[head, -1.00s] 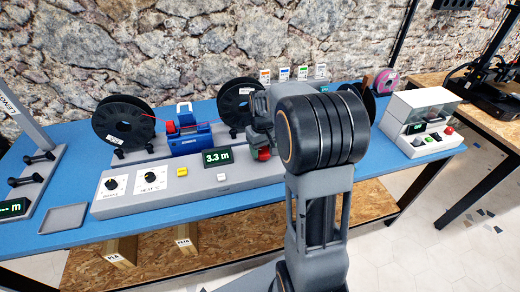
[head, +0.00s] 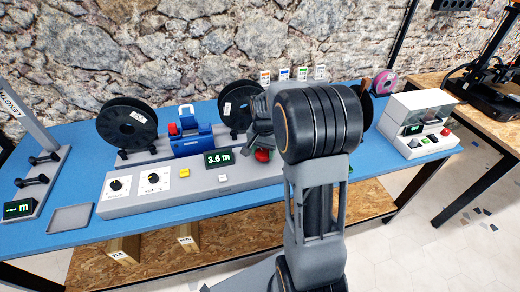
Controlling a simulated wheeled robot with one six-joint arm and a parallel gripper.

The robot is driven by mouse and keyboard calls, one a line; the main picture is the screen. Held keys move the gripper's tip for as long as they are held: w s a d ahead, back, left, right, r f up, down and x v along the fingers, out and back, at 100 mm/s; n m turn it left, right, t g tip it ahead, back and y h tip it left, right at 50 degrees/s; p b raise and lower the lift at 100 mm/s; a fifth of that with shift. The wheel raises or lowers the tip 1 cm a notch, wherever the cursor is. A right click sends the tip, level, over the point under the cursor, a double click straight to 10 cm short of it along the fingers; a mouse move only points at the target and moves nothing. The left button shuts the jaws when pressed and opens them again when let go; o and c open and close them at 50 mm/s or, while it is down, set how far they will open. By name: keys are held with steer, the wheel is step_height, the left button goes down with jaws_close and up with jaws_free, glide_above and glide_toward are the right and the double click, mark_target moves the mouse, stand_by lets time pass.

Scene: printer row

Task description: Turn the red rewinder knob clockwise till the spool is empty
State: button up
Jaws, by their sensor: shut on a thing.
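The rewinder stands on the blue table, with a grey console (head: 130,206) in front. Its display (head: 219,159) reads 3.6 m. A black spool (head: 127,124) stands at its left and a second black spool (head: 236,107) at its right, partly behind my arm. A blue unit (head: 191,140) with a red part sits between them. The red knob (head: 263,156) shows at the console's right end. My gripper (head: 262,146) is at the knob, shut on it; my wrist hides most of the fingers.
A white-and-grey box (head: 418,110) with a red button stands at the table's right. An empty grey tray (head: 70,218) lies at the left front. Yellow (head: 184,173) and white (head: 223,179) buttons sit on the console near my arm. Coloured cards (head: 301,73) stand at the back.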

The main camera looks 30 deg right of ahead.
mark_target(263, 152)
steer(key=m+p, duration=0.1)
steer(key=m, duration=0.4)
steer(key=shift+a+r+m, duration=0.1)
steer(key=shift+m, duration=0.2)
steer(key=shift+w+m+p, duration=0.1)
steer(key=shift+m+p, duration=0.2)
steer(key=shift+m, duration=1.7)
steer(key=o, duration=0.5)
steer(key=shift+o, duration=1.3)
steer(key=shift+w+a, duration=0.1)
steer(key=shift+a, duration=0.05)
steer(key=shift+o, duration=0.9)
step_height(263, 152, up, 14)
steer(key=p, duration=0.1)
